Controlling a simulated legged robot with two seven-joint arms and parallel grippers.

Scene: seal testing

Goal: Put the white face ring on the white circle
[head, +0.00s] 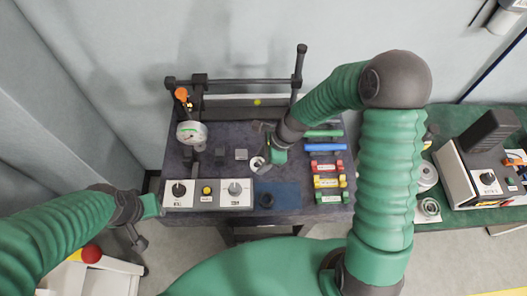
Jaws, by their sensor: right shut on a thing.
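A small white ring (258,163), which looks like the white face ring, shows at the tip of my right gripper (264,158), over the middle of the dark table. The gripper is shut on it, and the fingers partly cover it. I cannot tell whether the ring touches the table. I cannot make out a separate white circle; the gripper may hide it. My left gripper (137,238) is low at the left, off the table's front left corner and away from the ring. Its fingers are too small and dark to tell whether they are open.
A panel with knobs (207,194) lies along the front of the dark table (222,140). A blue mat (285,193) bears a dark ring (266,200). A dial gauge (191,132) stands at left. Several coloured blocks (327,167) line the right side. A green bench (455,125) stands further right.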

